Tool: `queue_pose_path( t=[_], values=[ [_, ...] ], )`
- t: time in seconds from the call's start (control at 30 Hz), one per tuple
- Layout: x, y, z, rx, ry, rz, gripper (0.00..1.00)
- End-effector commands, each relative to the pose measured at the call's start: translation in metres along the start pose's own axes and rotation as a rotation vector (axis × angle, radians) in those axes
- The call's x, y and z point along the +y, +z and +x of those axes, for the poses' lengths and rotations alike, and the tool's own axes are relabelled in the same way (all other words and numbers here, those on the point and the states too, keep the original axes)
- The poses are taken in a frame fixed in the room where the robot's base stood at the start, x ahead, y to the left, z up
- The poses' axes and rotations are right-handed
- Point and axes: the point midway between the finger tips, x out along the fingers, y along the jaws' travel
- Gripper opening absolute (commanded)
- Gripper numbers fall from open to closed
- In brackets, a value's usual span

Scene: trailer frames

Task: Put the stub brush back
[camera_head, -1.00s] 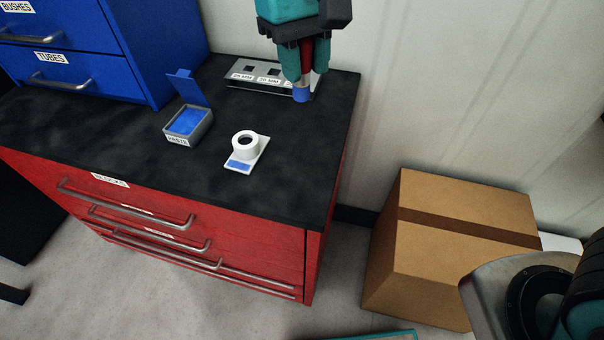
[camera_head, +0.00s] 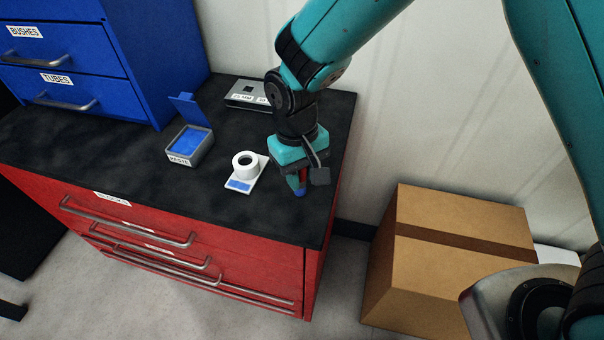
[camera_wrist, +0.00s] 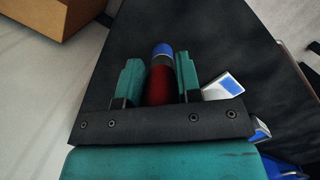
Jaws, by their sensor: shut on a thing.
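My gripper (camera_head: 298,180) is shut on the stub brush, pointing down over the right part of the black bench top. The brush has a red body, a dark band and a blue end; the blue end (camera_head: 299,192) shows below the fingers. In the wrist view the brush (camera_wrist: 159,84) lies between the two teal fingers of my gripper (camera_wrist: 159,78). I cannot tell whether its end touches the bench. A grey labelled rack (camera_head: 241,94) with square holes stands at the back; my arm hides its right part.
An open grey paste box (camera_head: 190,147) with blue contents stands further left, near the blue drawer cabinet (camera_head: 90,60). The red drawer chest (camera_head: 180,240) is below; a cardboard box (camera_head: 460,260) stands right.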

Motion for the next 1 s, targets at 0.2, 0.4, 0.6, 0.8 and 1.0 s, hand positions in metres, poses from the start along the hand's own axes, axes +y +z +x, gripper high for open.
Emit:
queue_pose_path(
  t=[0.2,0.4,0.6,0.8,1.0],
  values=[
    [0.000,-0.002,0.012,0.002,0.000,0.000,0.00],
    [0.000,-0.002,0.015,0.001,0.000,0.000,0.00],
    [0.000,-0.002,0.014,0.001,0.000,0.000,0.58],
    [0.000,-0.002,0.014,0.001,0.000,0.000,0.58],
    [0.000,-0.003,-0.004,0.006,-0.001,0.000,0.58]
  ],
)
